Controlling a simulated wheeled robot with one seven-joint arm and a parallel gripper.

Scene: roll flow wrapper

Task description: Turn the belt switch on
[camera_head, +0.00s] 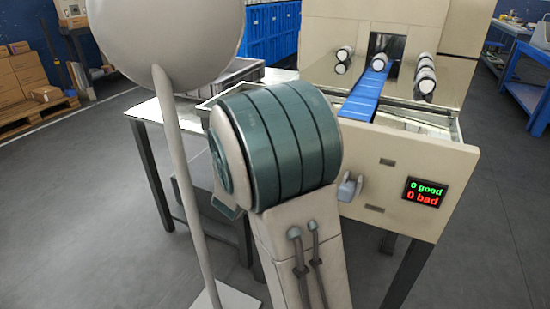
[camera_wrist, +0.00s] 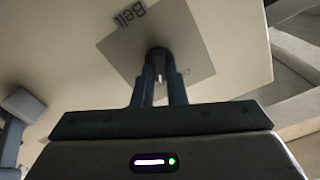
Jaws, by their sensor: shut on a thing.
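The belt switch (camera_wrist: 158,55) is a dark round knob on a grey square plate (camera_wrist: 195,62) in the wrist view, with a "Belt" label (camera_wrist: 129,15) beside it. A small white mark shows on the knob, between the fingers. My gripper (camera_wrist: 159,78) has its two dark fingers shut on the knob, one on each side. The fingers partly cover the knob, so its exact setting is hard to tell. In the head view, my arm hides the gripper and the switch. The machine's front panel (camera_head: 400,165) is beige.
A display (camera_head: 423,192) on the panel reads 0 good, 0 bad. A grey protruding fitting (camera_head: 349,187) sits left of it. A blue belt (camera_head: 367,92) runs on the machine top, with several white rolls nearby. A post with a big pale ball (camera_head: 180,190) stands at left.

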